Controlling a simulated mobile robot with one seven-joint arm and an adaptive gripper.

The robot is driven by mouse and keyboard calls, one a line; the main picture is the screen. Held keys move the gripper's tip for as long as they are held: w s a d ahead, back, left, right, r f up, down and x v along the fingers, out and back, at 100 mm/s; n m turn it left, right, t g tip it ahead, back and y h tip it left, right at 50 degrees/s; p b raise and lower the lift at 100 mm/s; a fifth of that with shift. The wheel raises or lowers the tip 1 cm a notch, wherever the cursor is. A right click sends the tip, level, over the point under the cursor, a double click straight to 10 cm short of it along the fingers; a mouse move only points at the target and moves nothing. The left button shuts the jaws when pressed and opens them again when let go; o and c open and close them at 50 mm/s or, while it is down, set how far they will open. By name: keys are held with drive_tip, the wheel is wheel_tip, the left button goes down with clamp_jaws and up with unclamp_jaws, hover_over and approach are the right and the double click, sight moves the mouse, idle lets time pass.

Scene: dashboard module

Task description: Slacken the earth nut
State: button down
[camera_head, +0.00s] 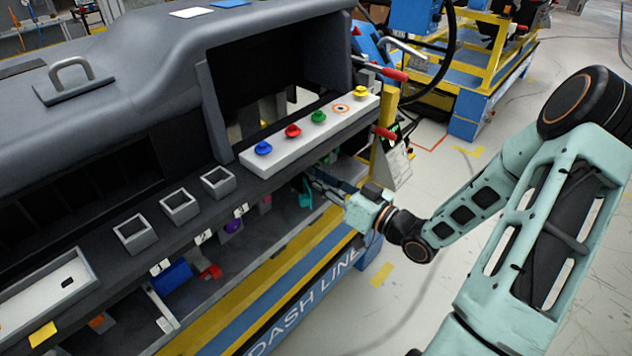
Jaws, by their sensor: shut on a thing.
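My gripper (322,183) reaches in from the right, under the white panel, into the open lower bay of the dashboard module. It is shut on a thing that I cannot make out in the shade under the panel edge. A small teal part (305,194) shows right by the fingertips; I cannot tell whether they touch it. No nut can be picked out for certain as the earth nut.
The white panel (330,128) above my gripper carries blue (263,148), red (292,131), green (318,117) and yellow (361,92) knobs. Red handles (384,133) stick out close by. Square grey sockets (179,206) line the ledge at left. Floor at right is free.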

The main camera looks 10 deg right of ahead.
drive_tip(key=n+b, duration=0.1)
drive_tip(key=n, duration=0.1)
drive_tip(key=n+b, duration=0.1)
drive_tip(key=n, duration=0.1)
drive_tip(key=shift+f+n+b, duration=0.2)
drive_tip(key=shift+n+b, duration=0.1)
drive_tip(key=shift+b, duration=0.1)
drive_tip(key=shift+r+n+b, duration=0.15)
drive_tip(key=shift+n+b, duration=0.85)
drive_tip(key=shift+n, duration=0.6)
drive_tip(key=c, duration=2)
unclamp_jaws()
drive_tip(key=v, duration=1.2)
drive_tip(key=shift+d+r, duration=0.1)
drive_tip(key=shift+d, duration=0.05)
